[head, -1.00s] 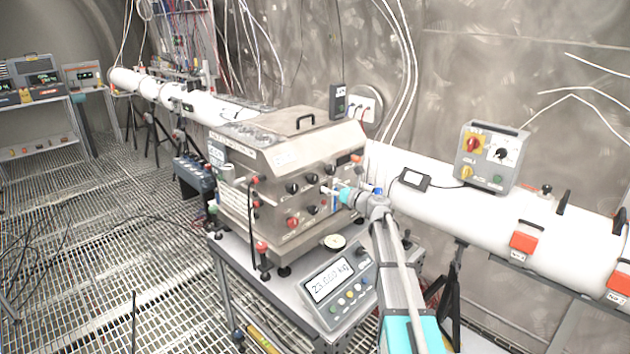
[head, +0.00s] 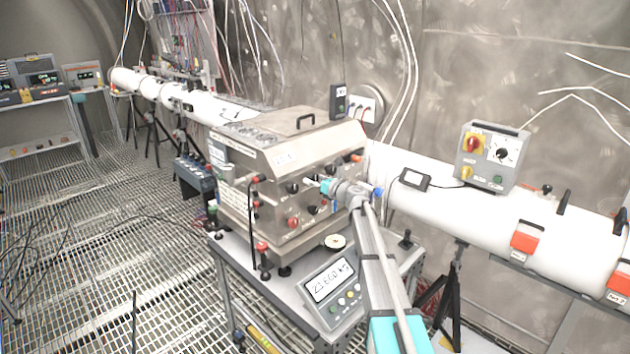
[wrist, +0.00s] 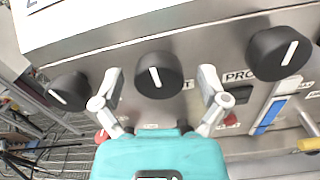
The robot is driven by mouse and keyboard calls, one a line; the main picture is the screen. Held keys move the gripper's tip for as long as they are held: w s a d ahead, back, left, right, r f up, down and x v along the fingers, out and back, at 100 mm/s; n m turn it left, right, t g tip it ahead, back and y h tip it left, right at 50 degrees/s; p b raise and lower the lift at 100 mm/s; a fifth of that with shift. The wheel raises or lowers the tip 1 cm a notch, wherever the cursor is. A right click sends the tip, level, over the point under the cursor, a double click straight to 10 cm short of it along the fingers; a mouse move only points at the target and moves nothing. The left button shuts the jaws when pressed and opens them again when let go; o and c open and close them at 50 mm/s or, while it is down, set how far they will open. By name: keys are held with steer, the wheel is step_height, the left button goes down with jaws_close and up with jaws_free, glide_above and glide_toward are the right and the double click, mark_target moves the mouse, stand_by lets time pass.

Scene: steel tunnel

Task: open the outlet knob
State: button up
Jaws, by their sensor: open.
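A steel box (head: 235,195) with a front panel of knobs stands on a cart in the head view. In the wrist view, a black round knob (wrist: 158,75) with a white pointer line sits between the fingers of my open gripper (wrist: 160,77). The pointer is nearly upright, tilted slightly. The fingertips are on either side of the knob, with visible gaps. A label beside it is mostly hidden; only a final "T" shows, so I cannot confirm which knob is the outlet. In the head view my gripper (head: 312,184) is at the panel, hiding part of it.
Similar black knobs flank it at left (wrist: 68,92) and right (wrist: 279,53) in the wrist view. A blue-handled lever (wrist: 268,116) is at right, near a "PRO" label. A white pipe (head: 450,205) runs behind.

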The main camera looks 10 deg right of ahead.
steer(key=c, duration=1)
steer(key=shift+d, duration=0.15)
steer(key=shift+c, duration=0.7)
